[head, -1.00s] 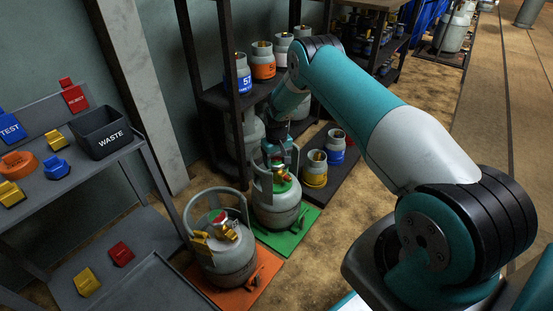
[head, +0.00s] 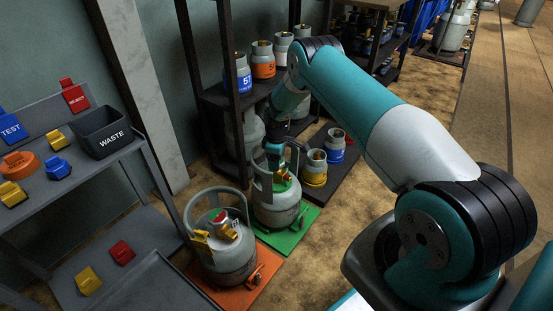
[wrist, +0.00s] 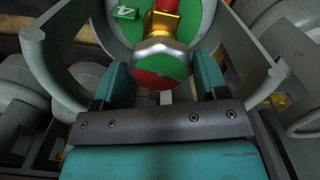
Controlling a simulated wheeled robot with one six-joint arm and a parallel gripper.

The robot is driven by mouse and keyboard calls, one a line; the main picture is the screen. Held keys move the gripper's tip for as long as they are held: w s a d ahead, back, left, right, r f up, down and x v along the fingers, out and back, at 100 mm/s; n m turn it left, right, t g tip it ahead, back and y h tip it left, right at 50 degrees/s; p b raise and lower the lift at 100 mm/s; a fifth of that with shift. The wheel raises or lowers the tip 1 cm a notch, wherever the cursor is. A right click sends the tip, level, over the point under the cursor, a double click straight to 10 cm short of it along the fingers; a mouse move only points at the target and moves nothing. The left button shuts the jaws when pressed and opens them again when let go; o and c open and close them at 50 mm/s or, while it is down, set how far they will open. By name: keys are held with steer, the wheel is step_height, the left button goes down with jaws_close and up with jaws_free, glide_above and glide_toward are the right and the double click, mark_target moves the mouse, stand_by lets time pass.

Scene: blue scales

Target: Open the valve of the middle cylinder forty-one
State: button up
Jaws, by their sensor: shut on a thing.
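The middle cylinder (head: 277,208) is grey with a green top and an open collar, standing upright on a green mat (head: 290,240). In the wrist view its green top (wrist: 125,30) carries a small green tag with a 4 on it; any further digit is unclear. A brass valve (wrist: 166,24) ends in a silver-rimmed handwheel (wrist: 162,60) whose face is part green, part red. My gripper (wrist: 163,82) reaches inside the collar and is shut on the handwheel, one teal finger on each side. In the head view my gripper (head: 279,163) partly hides the valve.
A second grey cylinder (head: 228,255) stands on an orange mat, close on the left. The collar wall (wrist: 75,40) surrounds my fingers closely. Small cylinders with orange (head: 315,178) and blue bands stand to the right. A shelf post (head: 236,90) rises behind.

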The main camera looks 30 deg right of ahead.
steer(key=shift+n, duration=0.5)
steer(key=o, duration=0.9)
steer(key=shift+r+p, duration=2.55)
steer(key=shift+r, duration=6.15)
